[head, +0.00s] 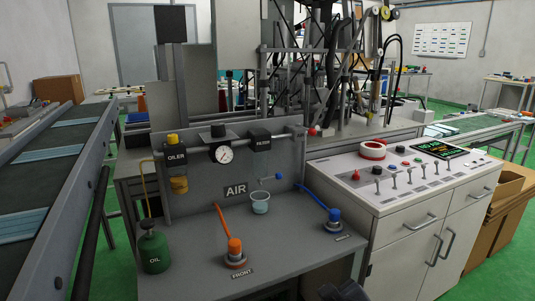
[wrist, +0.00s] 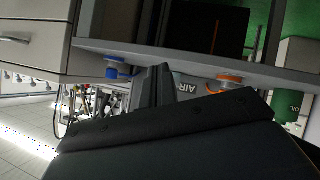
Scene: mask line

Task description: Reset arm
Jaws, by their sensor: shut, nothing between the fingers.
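My gripper (wrist: 155,82) shows in the wrist view as dark fingers rising from a broad black body, shut with nothing between them. The wrist picture is turned over, with the bench edge and cabinet at the top. The gripper is apart from the orange fitting (wrist: 229,82) and the blue fitting (wrist: 117,70) behind it. In the head view a small dark part of my arm shows at the bottom edge; the fingers are not seen there.
The air bench (head: 205,240) carries a green oil can (head: 153,250), a clear cup (head: 260,204), an orange-hose fitting (head: 235,250) and a blue-hose fitting (head: 334,220). A white control cabinet (head: 410,230) stands right, a conveyor (head: 50,190) left. Cardboard (head: 500,220) stands far right.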

